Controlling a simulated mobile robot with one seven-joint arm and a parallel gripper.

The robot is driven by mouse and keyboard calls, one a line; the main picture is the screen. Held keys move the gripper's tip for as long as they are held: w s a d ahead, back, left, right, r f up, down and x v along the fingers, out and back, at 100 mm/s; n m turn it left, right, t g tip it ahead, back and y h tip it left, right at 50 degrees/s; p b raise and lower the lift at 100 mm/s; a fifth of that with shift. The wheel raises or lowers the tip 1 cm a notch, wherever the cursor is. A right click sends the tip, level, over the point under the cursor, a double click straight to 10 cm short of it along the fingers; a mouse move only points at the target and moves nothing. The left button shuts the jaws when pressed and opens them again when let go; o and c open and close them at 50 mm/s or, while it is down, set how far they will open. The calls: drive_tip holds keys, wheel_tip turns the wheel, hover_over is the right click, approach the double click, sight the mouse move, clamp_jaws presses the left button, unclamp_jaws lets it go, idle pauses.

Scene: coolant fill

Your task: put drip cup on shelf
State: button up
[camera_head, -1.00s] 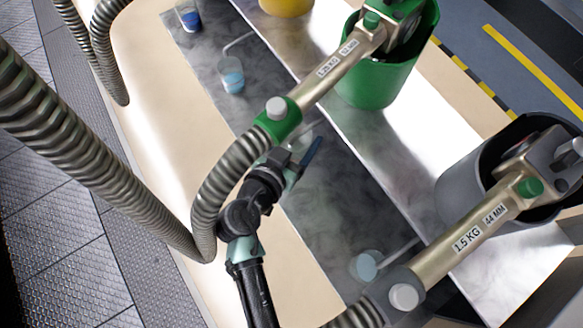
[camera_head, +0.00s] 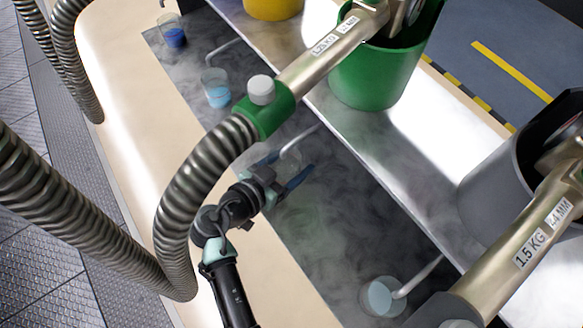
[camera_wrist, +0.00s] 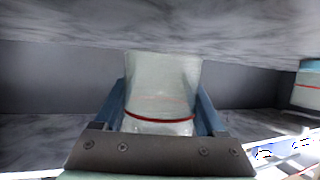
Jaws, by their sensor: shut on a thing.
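My gripper (camera_head: 288,178) is at the middle of the head view, over the dark smoky strip, with its blue fingers around a clear drip cup (camera_head: 284,161). In the wrist view, the cup (camera_wrist: 160,85) is upright between the two fingers (camera_wrist: 163,95), pale and translucent with a red line near its bottom. A thin bent spout passes by the cup in the head view; I cannot tell whether they touch. The dark strip (camera_head: 335,215) runs beside a bright metal ledge (camera_head: 400,190); I cannot tell which one is the shelf.
A ribbed hose (camera_head: 180,200) arches close to my arm. Green (camera_head: 370,75) and grey (camera_head: 490,200) buckets stand on the ledge.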

drive_tip(key=shift+f, duration=1.3)
drive_tip(key=shift+f+b, duration=0.1)
drive_tip(key=shift+b, duration=0.2)
drive_tip(key=shift+f, duration=0.1)
drive_tip(key=o, duration=1.5)
drive_tip(key=shift+c, duration=0.2)
drive_tip(key=shift+r, duration=0.25)
drive_tip(key=v, duration=1.2)
drive_tip(key=shift+p, duration=0.45)
